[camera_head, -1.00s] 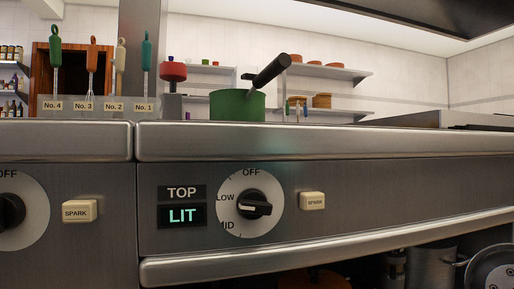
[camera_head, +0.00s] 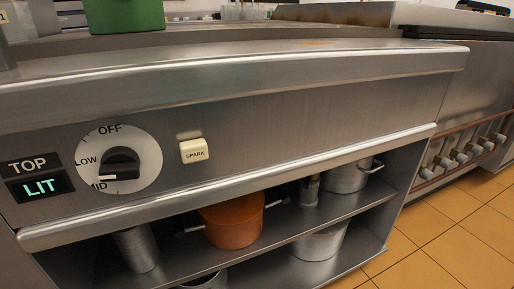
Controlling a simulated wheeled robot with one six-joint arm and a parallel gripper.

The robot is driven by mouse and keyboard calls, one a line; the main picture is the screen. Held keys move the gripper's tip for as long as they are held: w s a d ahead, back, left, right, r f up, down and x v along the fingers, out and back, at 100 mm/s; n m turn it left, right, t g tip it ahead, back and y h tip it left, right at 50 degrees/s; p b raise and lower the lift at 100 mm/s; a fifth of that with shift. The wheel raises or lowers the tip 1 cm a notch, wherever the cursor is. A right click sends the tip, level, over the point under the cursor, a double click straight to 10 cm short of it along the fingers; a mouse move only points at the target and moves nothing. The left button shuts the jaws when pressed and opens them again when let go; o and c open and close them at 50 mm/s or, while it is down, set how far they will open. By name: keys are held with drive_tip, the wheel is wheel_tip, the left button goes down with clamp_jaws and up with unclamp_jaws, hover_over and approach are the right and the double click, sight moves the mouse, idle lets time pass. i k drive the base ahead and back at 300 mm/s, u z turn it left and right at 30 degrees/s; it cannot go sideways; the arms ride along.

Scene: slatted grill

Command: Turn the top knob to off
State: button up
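The top knob (camera_head: 121,163) is a black knob on a round white dial (camera_head: 148,158) at the left of the steel front panel. The dial reads OFF at its top, LOW at the left and MID at the lower left. A pale mark shows at the knob's lower left, close to MID; the exact setting is hard to read. Left of the dial are a dark TOP label (camera_head: 27,166) and a display (camera_head: 40,187) glowing LIT. My gripper is not in view, and nothing is seen touching the knob.
A cream SPARK button (camera_head: 194,151) sits right of the dial. The rounded steel front edge (camera_head: 250,75) juts above the panel. Below, an open shelf holds an orange pot (camera_head: 232,222) and several metal pots. Orange tiled floor (camera_head: 440,235) is clear at the right.

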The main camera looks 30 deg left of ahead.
sight(118, 163)
drive_tip(key=z, duration=1.3)
drive_tip(key=k, duration=0.8)
drive_tip(key=u, duration=1.35)
